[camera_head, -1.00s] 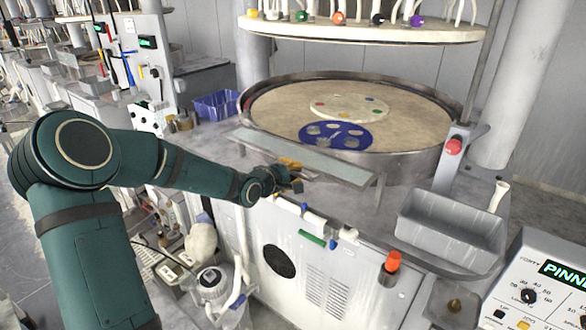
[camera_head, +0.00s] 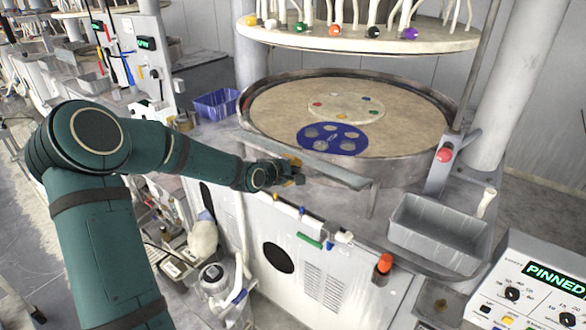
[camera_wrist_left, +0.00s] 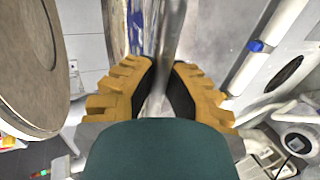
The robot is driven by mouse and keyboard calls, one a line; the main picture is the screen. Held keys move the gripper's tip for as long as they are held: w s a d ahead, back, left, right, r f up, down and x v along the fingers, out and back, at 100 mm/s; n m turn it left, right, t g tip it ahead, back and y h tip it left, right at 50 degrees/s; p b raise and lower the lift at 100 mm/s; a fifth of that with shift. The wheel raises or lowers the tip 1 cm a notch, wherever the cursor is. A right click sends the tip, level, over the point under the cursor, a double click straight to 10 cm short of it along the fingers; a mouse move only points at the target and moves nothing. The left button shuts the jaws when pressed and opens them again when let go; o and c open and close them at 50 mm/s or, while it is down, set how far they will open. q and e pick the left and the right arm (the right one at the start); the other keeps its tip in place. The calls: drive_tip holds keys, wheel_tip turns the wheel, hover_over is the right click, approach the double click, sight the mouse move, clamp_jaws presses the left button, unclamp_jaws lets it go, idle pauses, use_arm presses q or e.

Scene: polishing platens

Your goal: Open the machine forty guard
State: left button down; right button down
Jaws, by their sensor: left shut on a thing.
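The guard (camera_head: 335,173) is a long, narrow grey panel along the front of the round polishing platen (camera_head: 400,140). It shows nearly edge-on in the head view. My left gripper (camera_head: 297,172) is at the guard's front side, near its middle, shut on its edge. In the left wrist view the yellow-padded fingers of the gripper (camera_wrist_left: 160,88) close on a shiny metal strip of the guard (camera_wrist_left: 172,30). The fingers hide the gripped part. My right gripper is not in view. No number forty is readable.
A grey tray (camera_head: 440,230) and a red button (camera_head: 444,154) stand to the right of the guard. A control panel (camera_head: 540,285) reads "PINNED". A blue disc (camera_head: 333,138) with holes lies on the platen. An upper plate (camera_head: 360,40) hangs above.

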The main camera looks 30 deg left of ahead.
use_arm(q)
drive_tip(key=c, duration=1)
unclamp_jaws()
drive_tip(key=shift+s+r, duration=0.1)
drive_tip(key=v, duration=1.1)
drive_tip(key=shift+s, duration=0.35)
drive_tip(key=shift+r, duration=0.1)
